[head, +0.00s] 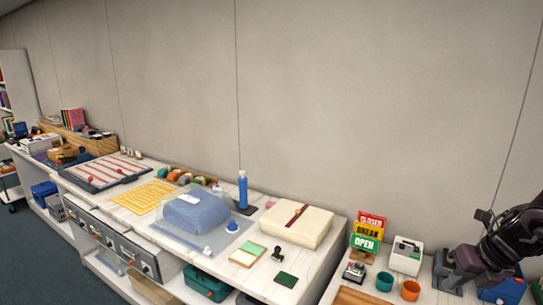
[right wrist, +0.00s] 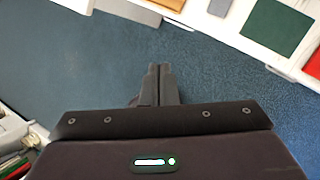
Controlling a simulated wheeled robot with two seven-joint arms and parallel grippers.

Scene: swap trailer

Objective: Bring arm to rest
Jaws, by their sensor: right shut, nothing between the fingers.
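My right gripper (head: 447,270) is at the lower right of the head view, its dark arm coming in from the right edge. In the right wrist view its two fingers (right wrist: 154,72) are together with nothing between them. They are over the blue carpet floor (right wrist: 90,70), apart from any object. My left arm and left gripper are not in view.
A long white counter (head: 325,262) runs along the wall with a cream box (head: 296,225), a blue bag (head: 196,211) and a blue bottle (head: 243,188). Near my right arm are stacked signs (head: 367,232), a white box (head: 405,256) and cups (head: 410,290).

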